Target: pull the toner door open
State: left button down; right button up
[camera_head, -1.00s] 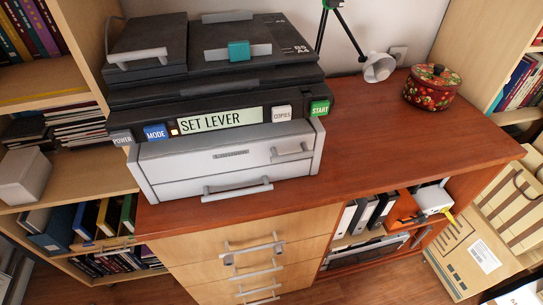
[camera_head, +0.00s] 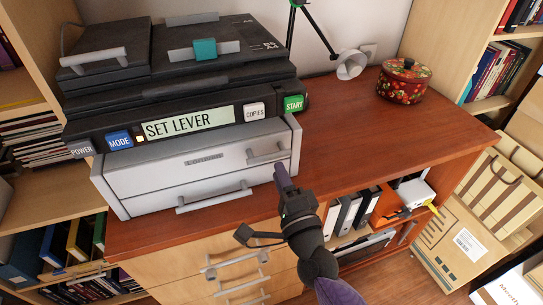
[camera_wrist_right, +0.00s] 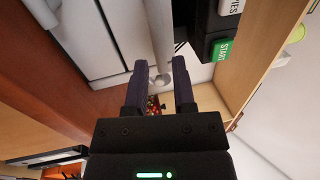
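The grey and black copier has a display (camera_head: 188,122) reading SET LEVER. Below it, the light grey upper front panel (camera_head: 225,152), which looks like the toner door, is closed flush. It has a bar handle (camera_head: 267,152) at its right end. My right gripper (camera_head: 282,172) is just in front of and below that handle in the head view. In the right wrist view my right gripper (camera_wrist_right: 161,85) is open, its two dark fingers apart, with a grey bar handle (camera_wrist_right: 160,40) ending between them in the picture. Contact cannot be told. My left gripper is not in view.
A lower grey drawer with its own handle (camera_head: 213,197) sits under the panel. Control buttons, including the green START button (camera_head: 293,103), are above. A lamp (camera_head: 351,65) and a floral pot (camera_head: 404,80) stand to the right. The red-brown desktop (camera_head: 345,125) between is clear.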

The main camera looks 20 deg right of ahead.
aim_at(271, 154)
jog(key=x, duration=0.5)
jog(key=shift+w, duration=0.15)
jog(key=shift+f, duration=0.1)
grip_shut()
dwell(1.0)
